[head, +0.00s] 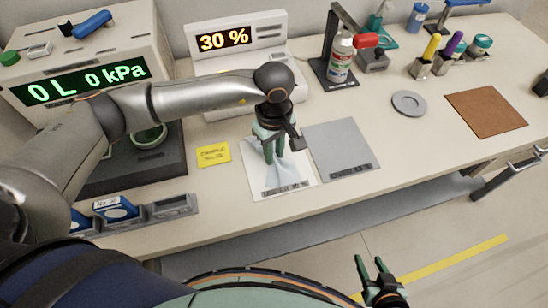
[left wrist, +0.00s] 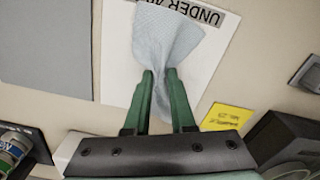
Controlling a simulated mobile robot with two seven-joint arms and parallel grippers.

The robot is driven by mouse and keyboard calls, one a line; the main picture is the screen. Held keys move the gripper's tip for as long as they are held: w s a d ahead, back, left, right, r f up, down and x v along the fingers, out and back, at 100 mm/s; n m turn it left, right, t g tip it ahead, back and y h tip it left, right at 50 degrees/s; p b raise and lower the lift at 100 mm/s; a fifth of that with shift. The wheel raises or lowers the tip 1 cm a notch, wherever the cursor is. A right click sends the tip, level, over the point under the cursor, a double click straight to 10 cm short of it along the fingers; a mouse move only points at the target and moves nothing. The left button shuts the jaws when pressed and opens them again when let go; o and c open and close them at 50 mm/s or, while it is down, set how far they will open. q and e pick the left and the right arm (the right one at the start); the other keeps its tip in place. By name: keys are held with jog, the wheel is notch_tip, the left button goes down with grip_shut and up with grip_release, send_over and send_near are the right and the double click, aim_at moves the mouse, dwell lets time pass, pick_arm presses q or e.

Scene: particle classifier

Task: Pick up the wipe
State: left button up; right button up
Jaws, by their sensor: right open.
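The wipe (head: 286,176) is a pale blue cloth over a white printed sheet (head: 301,187) on the bench. My left gripper (head: 273,158) points down at it. In the left wrist view, the green fingertips (left wrist: 160,74) pinch the wipe (left wrist: 167,35), which is gathered narrow between them and fans out on both sides. I cannot tell whether the wipe is clear of the sheet. My right gripper (head: 371,270) is open and empty, low in the head view, in front of the bench.
A grey mat (head: 340,150) lies right of the sheet, a yellow note (head: 213,154) left of it. Behind stands a display reading 30 % (head: 225,40).

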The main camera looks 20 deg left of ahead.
pick_arm(q)
jog(key=shift+s+f, duration=0.1)
jog(key=shift+f, duration=0.05)
jog(key=shift+c, duration=0.8)
jog(key=shift+r, duration=0.25)
grip_shut()
notch_tip(320, 180, up, 12)
jog(key=p, duration=0.6)
jog(key=shift+f, duration=0.15)
